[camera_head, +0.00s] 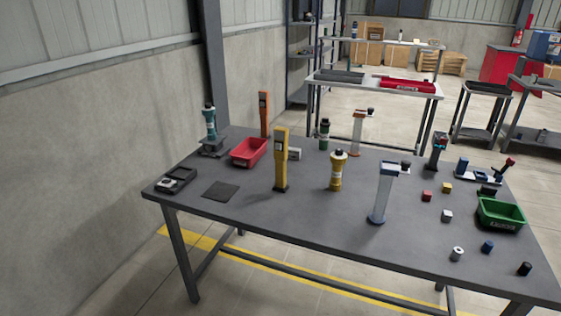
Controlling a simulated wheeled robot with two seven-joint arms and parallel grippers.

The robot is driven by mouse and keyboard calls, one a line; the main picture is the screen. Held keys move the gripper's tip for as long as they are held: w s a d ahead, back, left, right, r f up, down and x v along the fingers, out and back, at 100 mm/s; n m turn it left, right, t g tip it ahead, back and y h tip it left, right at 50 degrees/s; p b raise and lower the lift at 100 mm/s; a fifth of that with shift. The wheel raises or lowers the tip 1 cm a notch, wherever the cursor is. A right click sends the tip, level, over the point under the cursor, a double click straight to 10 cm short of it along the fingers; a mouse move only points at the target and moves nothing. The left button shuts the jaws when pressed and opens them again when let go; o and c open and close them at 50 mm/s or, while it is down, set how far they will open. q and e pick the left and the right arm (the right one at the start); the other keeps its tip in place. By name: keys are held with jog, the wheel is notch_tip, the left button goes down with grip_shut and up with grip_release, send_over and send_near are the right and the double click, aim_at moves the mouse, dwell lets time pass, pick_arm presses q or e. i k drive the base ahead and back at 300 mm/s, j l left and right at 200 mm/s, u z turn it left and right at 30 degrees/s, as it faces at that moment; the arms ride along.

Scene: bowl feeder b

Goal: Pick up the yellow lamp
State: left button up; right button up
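The yellow lamp (336,180) stands upright near the middle of the grey table (300,225). Similar-shaped lamps stand on the table: a teal one (210,122) on a dark base at the back left and a dark green one (324,134) behind the yellow one. Neither of my grippers is in view.
A silver stand (381,195) is right of the lamp. A red bin (249,152) is at left, a green bin (501,214) at right. Several small blocks and cylinders lie at right. A white bench (350,77) stands behind.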

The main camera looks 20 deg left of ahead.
aim_at(280, 134)
jog(key=i+j, duration=1.25)
jog(key=j, duration=0.2)
